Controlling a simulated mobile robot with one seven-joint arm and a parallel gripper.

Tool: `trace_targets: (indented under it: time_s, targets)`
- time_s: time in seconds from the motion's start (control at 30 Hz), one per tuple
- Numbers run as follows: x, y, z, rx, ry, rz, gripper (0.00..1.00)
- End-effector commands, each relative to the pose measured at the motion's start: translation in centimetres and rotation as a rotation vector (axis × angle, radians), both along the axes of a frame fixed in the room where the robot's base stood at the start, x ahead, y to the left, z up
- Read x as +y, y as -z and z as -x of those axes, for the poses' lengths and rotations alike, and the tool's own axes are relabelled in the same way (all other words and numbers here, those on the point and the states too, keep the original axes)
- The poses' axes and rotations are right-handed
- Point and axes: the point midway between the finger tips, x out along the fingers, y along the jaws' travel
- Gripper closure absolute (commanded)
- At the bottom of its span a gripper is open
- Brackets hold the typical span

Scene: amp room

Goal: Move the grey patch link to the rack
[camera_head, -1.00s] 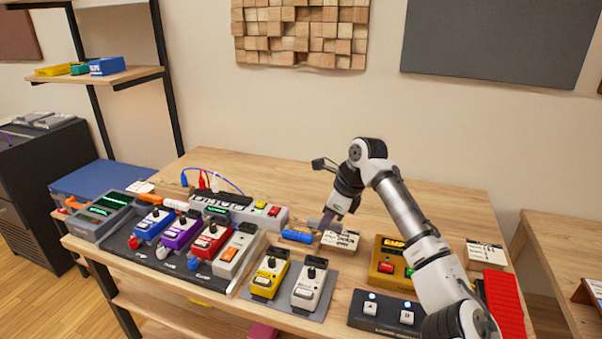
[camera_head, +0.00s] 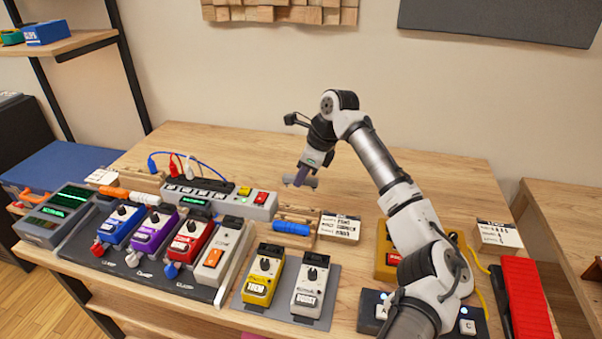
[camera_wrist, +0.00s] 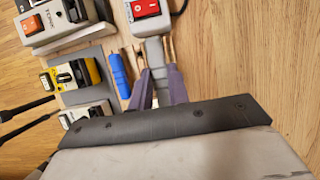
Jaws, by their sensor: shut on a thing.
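My gripper (camera_head: 301,178) is above the table behind the wooden holder, shut on the grey patch link (camera_head: 308,182). In the wrist view my gripper (camera_wrist: 158,72) has its two purple fingers around the grey link (camera_wrist: 154,52), whose end shows between the tips. A blue link (camera_head: 291,228) lies on a small wooden holder (camera_head: 298,214) in front of my gripper; it also shows in the wrist view (camera_wrist: 118,74). I cannot tell which wooden piece is the rack.
A grey power strip (camera_head: 215,200) with cables stands left of my gripper. Several pedals stand in front, including a yellow one (camera_head: 262,276) and a white one (camera_head: 310,285). A labelled card (camera_head: 339,227) stands by the blue link. The table behind my gripper is clear.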

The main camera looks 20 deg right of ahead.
Motion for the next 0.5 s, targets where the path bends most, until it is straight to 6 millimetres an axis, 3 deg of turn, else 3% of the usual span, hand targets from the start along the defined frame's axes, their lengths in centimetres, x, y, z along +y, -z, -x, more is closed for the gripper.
trace_targets:
  time_s: [0.5]
  targets:
    - [0.0,4.6,0.0,0.001,0.000,-0.003,1.00]
